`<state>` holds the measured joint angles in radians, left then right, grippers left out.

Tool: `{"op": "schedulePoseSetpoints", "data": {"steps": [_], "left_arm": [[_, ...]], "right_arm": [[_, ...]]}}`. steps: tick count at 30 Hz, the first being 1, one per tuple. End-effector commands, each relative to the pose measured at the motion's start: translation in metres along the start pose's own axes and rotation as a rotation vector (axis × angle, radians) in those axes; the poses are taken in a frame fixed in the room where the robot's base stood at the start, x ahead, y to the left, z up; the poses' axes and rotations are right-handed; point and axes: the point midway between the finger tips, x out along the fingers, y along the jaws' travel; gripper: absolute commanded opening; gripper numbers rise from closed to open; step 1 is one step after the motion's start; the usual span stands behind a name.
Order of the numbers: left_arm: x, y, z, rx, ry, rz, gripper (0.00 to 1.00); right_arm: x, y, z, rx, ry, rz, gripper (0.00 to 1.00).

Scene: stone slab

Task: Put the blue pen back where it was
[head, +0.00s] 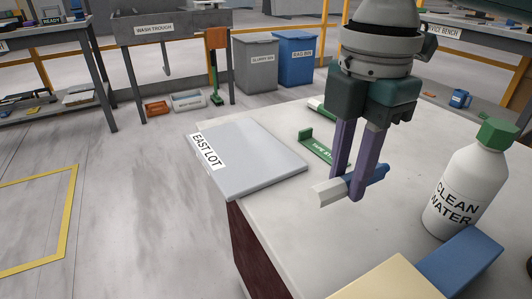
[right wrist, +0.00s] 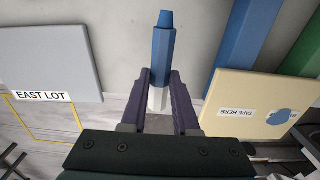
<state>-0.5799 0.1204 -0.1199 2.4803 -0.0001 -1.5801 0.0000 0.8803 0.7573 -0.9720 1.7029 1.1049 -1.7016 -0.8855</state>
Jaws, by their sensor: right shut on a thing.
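The blue pen (head: 376,173) has a blue body and a pale white end. My right gripper (head: 352,186) is shut on it, with its two purple fingers pointing down over the stone slab (head: 260,207). The pen lies across the fingers, blue end to the right and white end to the left in the head view. In the right wrist view the pen (right wrist: 163,48) shows its blue end pointing away, and its white part (right wrist: 157,99) sits between the fingers. I cannot tell whether it touches the slab. My left gripper is not in view.
A grey EAST LOT panel (head: 250,158) lies at the slab's left. A CLEAN WATER bottle (head: 465,190) stands right, near a blue block (head: 459,262) and a cream piece (head: 397,281). Free slab lies in front of the gripper.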

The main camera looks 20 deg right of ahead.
Motion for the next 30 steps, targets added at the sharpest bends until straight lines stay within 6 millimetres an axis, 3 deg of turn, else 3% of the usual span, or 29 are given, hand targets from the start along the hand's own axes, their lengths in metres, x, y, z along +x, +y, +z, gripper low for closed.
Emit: {"op": "schedulePoseSetpoints", "data": {"steps": [5,14,27,28,30], "left_arm": [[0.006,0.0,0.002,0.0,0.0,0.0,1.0],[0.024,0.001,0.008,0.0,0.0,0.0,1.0],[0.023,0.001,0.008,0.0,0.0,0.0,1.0],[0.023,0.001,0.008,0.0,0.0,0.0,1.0],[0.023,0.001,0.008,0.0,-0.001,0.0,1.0]], "right_arm": [[0.018,0.0,0.0,0.0,0.0,-0.001,0.0],[0.067,0.0,0.0,-0.001,0.0,-0.001,0.0],[0.073,0.0,0.0,0.0,0.001,0.0,0.0],[0.073,0.0,0.0,0.0,0.001,0.0,0.31],[0.073,0.0,0.0,0.0,0.0,0.001,0.39]]}}
